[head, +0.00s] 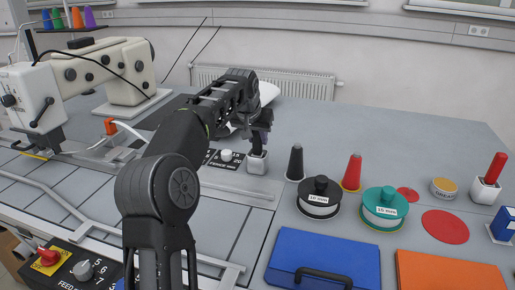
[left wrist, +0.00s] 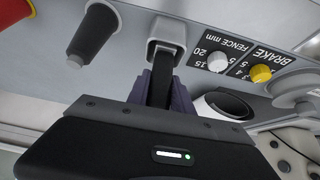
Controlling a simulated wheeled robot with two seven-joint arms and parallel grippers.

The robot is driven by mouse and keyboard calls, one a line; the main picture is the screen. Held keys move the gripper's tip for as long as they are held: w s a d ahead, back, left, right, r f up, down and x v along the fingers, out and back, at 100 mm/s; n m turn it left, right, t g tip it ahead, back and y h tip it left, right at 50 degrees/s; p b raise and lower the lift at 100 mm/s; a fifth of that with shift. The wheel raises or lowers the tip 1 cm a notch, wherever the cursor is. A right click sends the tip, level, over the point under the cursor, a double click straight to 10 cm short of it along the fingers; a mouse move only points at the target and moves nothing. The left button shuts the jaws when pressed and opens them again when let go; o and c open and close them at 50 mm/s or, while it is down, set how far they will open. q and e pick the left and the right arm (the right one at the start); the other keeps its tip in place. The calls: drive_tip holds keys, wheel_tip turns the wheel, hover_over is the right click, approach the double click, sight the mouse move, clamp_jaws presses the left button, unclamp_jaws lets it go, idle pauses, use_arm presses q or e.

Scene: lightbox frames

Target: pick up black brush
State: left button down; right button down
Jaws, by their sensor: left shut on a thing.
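The black brush (left wrist: 162,62) stands upright in a small white square holder (head: 257,163). The holder also shows at the top of the left wrist view (left wrist: 152,44). My left gripper (head: 260,141) is above the holder, its fingers shut on the brush on both sides. The brush's lower end is inside the holder and hidden. Most of the brush is covered by the gripper in the head view. My right gripper is not in view.
A black cone (head: 295,163) and a red cone (head: 352,172) stand right of the holder. A black spool (head: 319,205) and a green spool (head: 384,220) are nearer. A control panel with knobs (head: 226,155) is just left. A blue case (head: 325,258) lies in front.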

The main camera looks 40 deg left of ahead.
use_arm(q)
wheel_tip(320, 180, up, 10)
drive_tip(key=p, duration=0.3)
idle(0.4)
idle(0.7)
